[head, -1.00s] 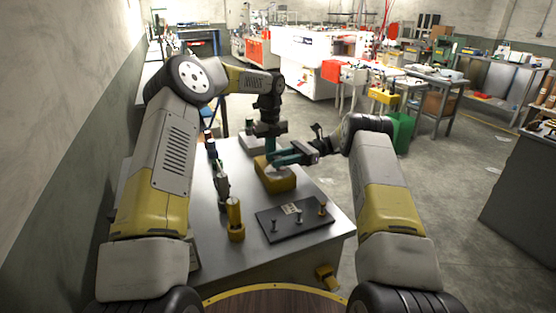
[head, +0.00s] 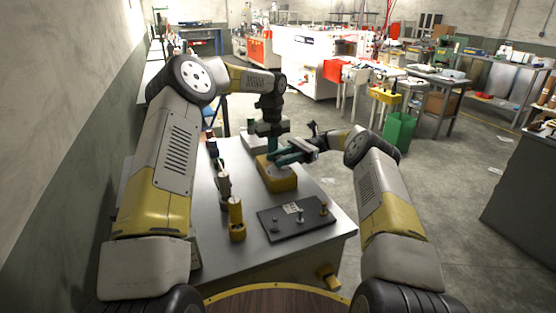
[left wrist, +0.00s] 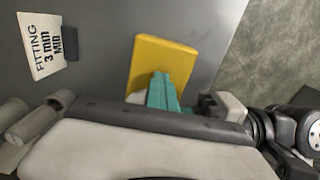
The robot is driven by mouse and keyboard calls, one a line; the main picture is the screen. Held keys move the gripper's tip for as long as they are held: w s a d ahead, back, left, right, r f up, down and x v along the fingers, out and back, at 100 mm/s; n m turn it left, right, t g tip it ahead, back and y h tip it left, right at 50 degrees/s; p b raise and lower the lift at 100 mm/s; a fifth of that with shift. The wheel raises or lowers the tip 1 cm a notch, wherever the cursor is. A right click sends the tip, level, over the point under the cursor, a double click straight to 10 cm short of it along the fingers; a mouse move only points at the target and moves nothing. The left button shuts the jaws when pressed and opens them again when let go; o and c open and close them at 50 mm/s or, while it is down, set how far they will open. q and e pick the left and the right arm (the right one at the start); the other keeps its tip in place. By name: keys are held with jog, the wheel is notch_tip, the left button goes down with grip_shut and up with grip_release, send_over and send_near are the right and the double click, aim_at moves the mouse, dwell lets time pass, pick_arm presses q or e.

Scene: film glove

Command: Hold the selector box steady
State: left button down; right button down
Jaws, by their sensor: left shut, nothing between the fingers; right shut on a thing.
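The selector box (head: 284,184) is a yellow block on the metal table, beyond the black plate. It also shows in the left wrist view (left wrist: 184,58). My left gripper (head: 272,151) points down over the far side of the box, its teal fingers shut and empty. In the left wrist view teal fingers (left wrist: 162,92) overlap the box's lower edge. My right gripper (head: 279,158) reaches in from the right and is shut on the box at its upper side. The fingers hide part of the box top, and the exact contact cannot be seen.
A black plate (head: 292,226) with upright pegs lies on the metal table (head: 240,268). A yellow cylinder (head: 236,220) stands left of it. A "FITTING 3 mm MID" card (left wrist: 42,45) shows in the left wrist view. A green bin (head: 398,133) stands on the floor beyond.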

jog(key=shift+w+d, duration=0.1)
jog(key=shift+d, duration=0.1)
jog(key=c, duration=1)
grip_release()
jog(key=shift+a, duration=0.15)
